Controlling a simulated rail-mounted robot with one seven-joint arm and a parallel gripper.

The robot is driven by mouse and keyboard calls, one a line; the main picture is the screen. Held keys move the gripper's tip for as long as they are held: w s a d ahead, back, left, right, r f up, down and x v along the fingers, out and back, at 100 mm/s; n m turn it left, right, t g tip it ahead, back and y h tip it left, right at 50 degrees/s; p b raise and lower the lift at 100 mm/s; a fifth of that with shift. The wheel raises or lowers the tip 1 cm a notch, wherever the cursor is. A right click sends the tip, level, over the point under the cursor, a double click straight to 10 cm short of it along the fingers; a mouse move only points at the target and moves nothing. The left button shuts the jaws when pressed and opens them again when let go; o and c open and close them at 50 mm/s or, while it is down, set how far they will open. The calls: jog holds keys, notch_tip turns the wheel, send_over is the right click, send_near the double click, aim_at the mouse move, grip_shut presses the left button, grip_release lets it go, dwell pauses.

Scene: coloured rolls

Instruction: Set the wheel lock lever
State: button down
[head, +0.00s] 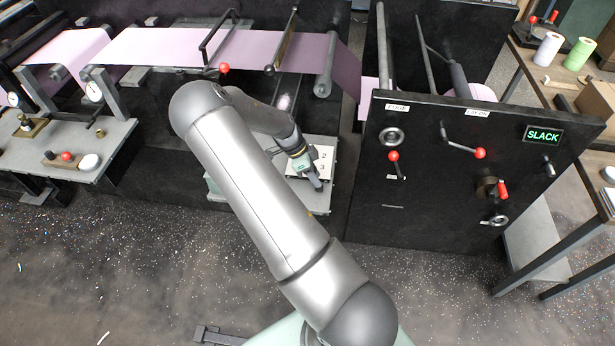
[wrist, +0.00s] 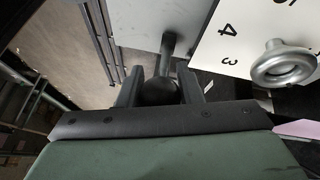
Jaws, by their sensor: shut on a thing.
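In the wrist view a lever shows as a thin grey rod (wrist: 168,44) ending in a dark ball knob (wrist: 158,92). The knob sits between the two fingers of my gripper (wrist: 160,90), which is shut on it. The rod runs up to a pale grey plate (wrist: 140,22). In the head view my gripper (head: 315,182) is low at the front of the machine, beside a white number plate (head: 326,156); the knob is hidden there. I cannot read a label that names this lever.
A metal ring-shaped knob (wrist: 284,65) stands on the number plate, right of my fingers. The black panel (head: 440,220) at right carries red-knobbed levers (head: 480,153) and a display (head: 543,135) reading SLACK. Pink web (head: 265,48) runs behind. The speckled floor in front is mostly clear.

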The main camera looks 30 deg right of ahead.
dwell(0.3)
jog(key=c, duration=1)
grip_release()
jog(key=shift+c, duration=0.2)
jog(key=b+v, duration=0.2)
jog(key=v, duration=1.5)
jog(key=shift+a+r+b, duration=0.2)
jog(key=shift+b, duration=0.15)
